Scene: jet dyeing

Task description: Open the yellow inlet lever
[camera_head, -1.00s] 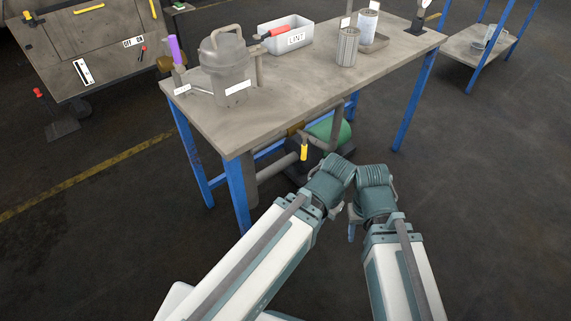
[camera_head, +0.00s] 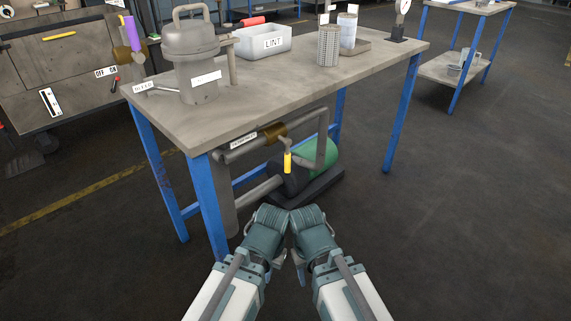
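The yellow lever (camera_head: 287,162) hangs straight down beside a brass valve (camera_head: 273,134) on the grey pipe under the workbench. A white label (camera_head: 244,139) sits on that pipe, too small to read surely. My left gripper (camera_head: 276,276) and my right gripper (camera_head: 301,274) are in front of the bench, close together and below the lever. Both are apart from the lever. Their fingers are mostly hidden behind the wrists, so I cannot tell whether they are open or shut.
The workbench (camera_head: 262,84) has blue legs and carries a grey lidded vessel (camera_head: 191,60), a white LINT bin (camera_head: 264,42) and cans. A purple-handled valve (camera_head: 132,33) is at its left end. A green motor (camera_head: 321,155) sits beneath.

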